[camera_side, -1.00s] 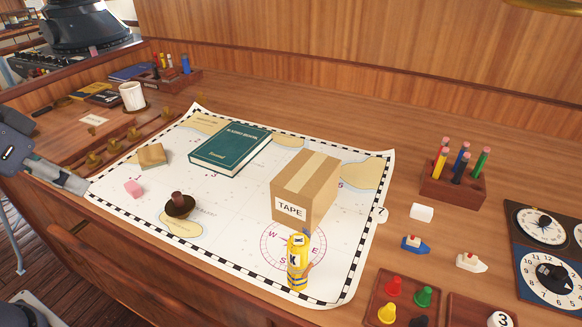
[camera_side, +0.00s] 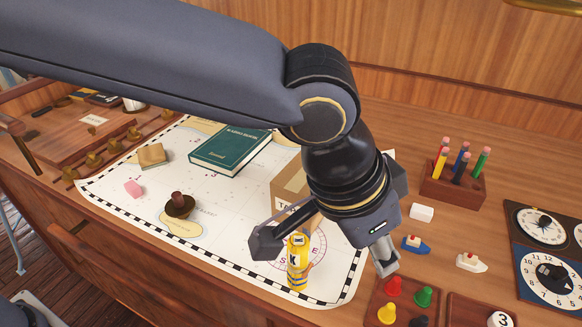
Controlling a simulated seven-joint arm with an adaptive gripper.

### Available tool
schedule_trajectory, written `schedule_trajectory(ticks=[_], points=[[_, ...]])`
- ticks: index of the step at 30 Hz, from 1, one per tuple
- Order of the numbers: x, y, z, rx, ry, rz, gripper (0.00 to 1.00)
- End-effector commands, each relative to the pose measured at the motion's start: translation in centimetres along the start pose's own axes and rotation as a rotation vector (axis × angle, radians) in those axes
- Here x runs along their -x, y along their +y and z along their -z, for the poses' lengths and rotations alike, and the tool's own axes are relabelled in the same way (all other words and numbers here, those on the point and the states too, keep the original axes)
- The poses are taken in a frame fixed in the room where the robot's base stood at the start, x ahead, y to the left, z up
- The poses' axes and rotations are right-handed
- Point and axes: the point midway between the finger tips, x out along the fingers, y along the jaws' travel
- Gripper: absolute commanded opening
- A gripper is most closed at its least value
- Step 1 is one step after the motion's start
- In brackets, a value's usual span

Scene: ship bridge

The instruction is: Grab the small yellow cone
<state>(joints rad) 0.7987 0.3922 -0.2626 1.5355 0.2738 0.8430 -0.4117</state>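The small yellow cone (camera_side: 387,314) looks like a game pawn with a round top. It stands in the front left of a shallow wooden tray (camera_side: 409,293), beside a red pawn (camera_side: 393,287), a green pawn (camera_side: 423,297) and a dark pawn (camera_side: 419,321) cut by the lower edge. My gripper (camera_side: 326,256) is open, its fingers spread wide. It hangs up and left of the yellow cone and appears empty. One finger is left of the yellow glue bottle (camera_side: 297,264), the other is above the tray's back left. Its exact height is hard to tell.
The cardboard box (camera_side: 285,185) is partly hidden behind my gripper. A white block (camera_side: 421,212), a blue toy boat (camera_side: 415,244) and a white toy boat (camera_side: 471,262) lie behind the tray. The pencil holder (camera_side: 452,191) stands farther back. A chart (camera_side: 230,225) covers the left.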

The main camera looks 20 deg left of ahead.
Motion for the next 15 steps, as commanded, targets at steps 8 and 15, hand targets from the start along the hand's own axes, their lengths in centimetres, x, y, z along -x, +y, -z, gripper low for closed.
schedule_trajectory(ticks=[8, 15], points=[[-4.2, 1.7, -0.9, -0.033, -0.023, -0.011, 0.37], [-9.8, 1.7, -1.1, -0.031, -0.022, -0.01, 0.37]])
